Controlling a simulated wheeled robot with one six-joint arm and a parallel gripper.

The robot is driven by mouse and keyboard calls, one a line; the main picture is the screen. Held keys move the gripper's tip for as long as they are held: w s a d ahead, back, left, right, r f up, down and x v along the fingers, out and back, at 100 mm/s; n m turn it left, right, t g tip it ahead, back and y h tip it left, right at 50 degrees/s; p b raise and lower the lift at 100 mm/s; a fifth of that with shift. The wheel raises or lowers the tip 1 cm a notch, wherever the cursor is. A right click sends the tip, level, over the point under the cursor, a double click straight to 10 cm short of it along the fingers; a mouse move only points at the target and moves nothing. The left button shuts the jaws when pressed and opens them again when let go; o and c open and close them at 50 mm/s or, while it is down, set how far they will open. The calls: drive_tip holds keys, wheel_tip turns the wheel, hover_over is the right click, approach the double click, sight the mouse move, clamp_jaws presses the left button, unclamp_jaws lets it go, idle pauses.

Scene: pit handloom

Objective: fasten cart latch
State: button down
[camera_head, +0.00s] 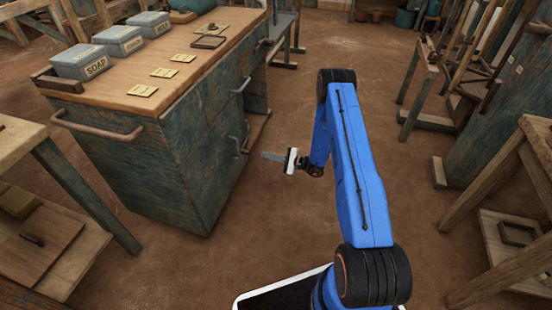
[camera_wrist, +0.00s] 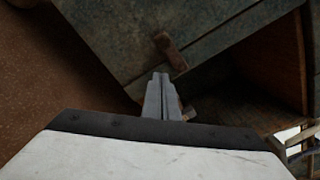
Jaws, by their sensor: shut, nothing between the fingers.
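The cart (camera_head: 175,165) is a worn teal wooden cabinet with a light wood top and a push handle, left of centre in the head view. Door hardware shows on its right side, including a dark curved piece (camera_head: 239,147) low on the edge. In the wrist view a small brown wooden piece (camera_wrist: 170,50), possibly the latch, sits slanted on a teal panel near its edge. My gripper (camera_head: 266,156) is shut and empty, pointing at the cart's side. In the wrist view my fingertips (camera_wrist: 160,78) appear just below the brown piece; contact cannot be told.
Labelled grey boxes (camera_head: 85,62) and several yellow cards (camera_head: 163,73) lie on the cart top. A dark open compartment (camera_wrist: 265,65) shows right of the panel. Wooden benches stand at left and right. Brown floor (camera_head: 240,240) is clear between the cart and my arm.

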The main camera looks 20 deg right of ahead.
drive_tip(key=shift+w+a+r, duration=0.1)
drive_tip(key=shift+a+r, duration=0.2)
drive_tip(key=shift+a, duration=0.5)
drive_tip(key=shift+w+a+r, duration=0.15)
drive_tip(key=shift+a+r, duration=0.2)
drive_tip(key=shift+a, duration=0.4)
drive_tip(key=shift+w+a+r, duration=0.1)
drive_tip(key=shift+a+r, duration=0.2)
drive_tip(key=shift+a, duration=0.5)
drive_tip(key=shift+a+r, duration=0.35)
drive_tip(key=shift+r, duration=0.1)
drive_tip(key=w+d+f+v, duration=0.1)
drive_tip(key=f+v, duration=0.1)
drive_tip(key=v, duration=1.1)
drive_tip(key=shift+w+d, duration=0.2)
drive_tip(key=shift+w, duration=0.05)
